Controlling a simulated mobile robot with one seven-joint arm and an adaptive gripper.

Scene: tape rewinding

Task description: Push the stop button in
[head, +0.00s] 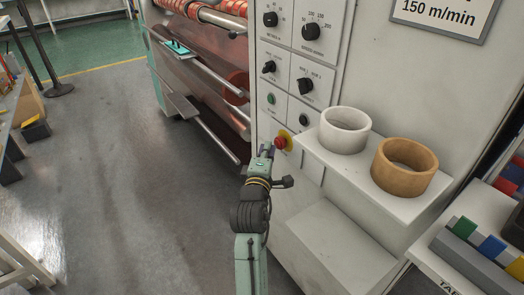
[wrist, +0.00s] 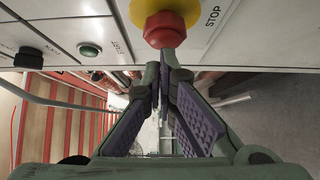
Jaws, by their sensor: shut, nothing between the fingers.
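The red stop button (head: 280,143) sits on a yellow base low on the grey control panel. In the wrist view the red button (wrist: 166,30) is at the top centre, in front of its yellow ring, with the printed word STOP to its right. My gripper (wrist: 165,60) is shut and empty, its fingertips together right by the button's face. I cannot tell whether the tips touch it. In the head view my gripper (head: 268,150) is just left of the button, partly hidden by my wrist. How far the button is pressed in is not clear.
A green button (head: 271,99) and several black knobs are above on the panel. A white shelf (head: 345,178) to the right holds a white roll (head: 345,130) and a tan roll (head: 404,166). Machine rollers (head: 215,75) stand to the left.

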